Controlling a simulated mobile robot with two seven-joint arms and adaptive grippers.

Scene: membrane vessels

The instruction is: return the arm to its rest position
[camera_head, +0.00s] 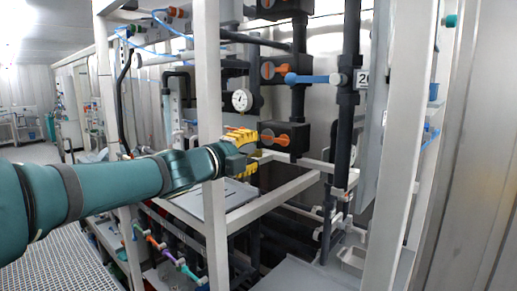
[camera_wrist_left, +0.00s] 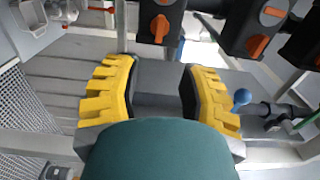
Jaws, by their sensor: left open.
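My left arm reaches in from the left in the head view, past the near side of a white frame post (camera_head: 207,80). My left gripper (camera_head: 250,152) has yellow fingers and stands just left of the lower black valve block (camera_head: 297,139) with an orange handle. In the left wrist view the gripper (camera_wrist_left: 160,75) is open, with its yellow fingers wide apart and nothing between them. The head view does not clearly show whether the fingers touch the valve. My right gripper is not in view.
A pressure gauge (camera_head: 241,100) sits above the gripper. An upper orange-handled valve (camera_head: 276,71) and a blue lever (camera_head: 312,79) are nearby. Another white post (camera_head: 402,140) stands on the right. A grating floor (camera_head: 60,215) lies at the left. Orange handles (camera_wrist_left: 160,28) show in the wrist view.

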